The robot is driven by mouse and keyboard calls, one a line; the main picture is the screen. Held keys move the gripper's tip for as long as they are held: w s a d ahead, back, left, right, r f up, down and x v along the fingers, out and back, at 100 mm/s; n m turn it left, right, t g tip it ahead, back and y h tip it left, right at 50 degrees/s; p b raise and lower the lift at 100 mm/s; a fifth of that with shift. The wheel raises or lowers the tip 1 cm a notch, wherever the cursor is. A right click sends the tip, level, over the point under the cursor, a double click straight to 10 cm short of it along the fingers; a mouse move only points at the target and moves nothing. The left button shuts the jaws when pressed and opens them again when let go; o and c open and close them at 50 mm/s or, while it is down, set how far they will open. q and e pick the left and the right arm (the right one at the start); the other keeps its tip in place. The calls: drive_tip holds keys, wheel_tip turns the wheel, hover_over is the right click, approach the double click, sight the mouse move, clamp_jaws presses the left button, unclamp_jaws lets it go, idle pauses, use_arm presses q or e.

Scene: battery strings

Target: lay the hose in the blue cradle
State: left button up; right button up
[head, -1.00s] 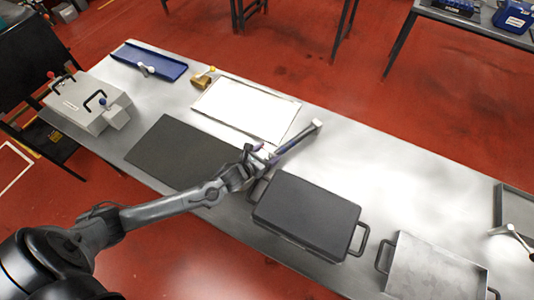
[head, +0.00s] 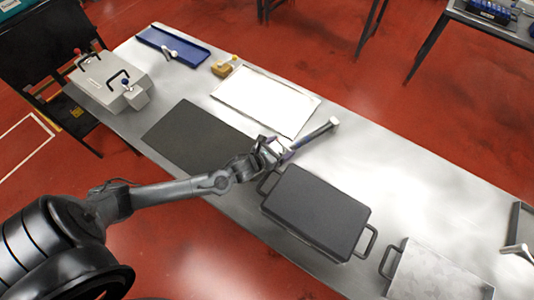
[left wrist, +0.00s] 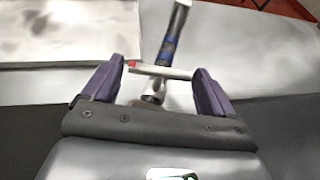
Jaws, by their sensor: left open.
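A dark blue-banded tube with a pale end (head: 315,135), which may be the hose, lies on the table between the white panel and the black case. It also shows in the left wrist view (left wrist: 172,38), running away from me, with a pale crossbar and metallic end near my fingers. My left gripper (head: 277,150) is at the tube's near end. In the left wrist view the purple fingers (left wrist: 157,82) are apart, one on each side of the near end, and not closed on it. The blue cradle (head: 188,46) is a shallow tray at the table's far left. My right gripper is not in view.
A small grey tool (head: 168,54) lies at the cradle's near edge. Near it are a grey box (head: 108,78) with handles and a yellow-brown block (head: 223,68). A white panel (head: 265,98), black mat (head: 188,135) and black case (head: 315,210) surround my gripper.

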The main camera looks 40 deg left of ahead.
use_arm(q)
drive_tip(key=v, duration=0.9)
drive_tip(key=shift+s+a+r+p, duration=0.1)
drive_tip(key=shift+s+r+p, duration=0.05)
drive_tip(key=shift+s+p, duration=0.25)
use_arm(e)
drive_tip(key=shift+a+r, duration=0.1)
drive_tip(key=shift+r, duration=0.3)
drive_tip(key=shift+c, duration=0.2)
use_arm(q)
drive_tip(key=shift+s+r, duration=0.25)
drive_tip(key=shift+s, duration=0.3)
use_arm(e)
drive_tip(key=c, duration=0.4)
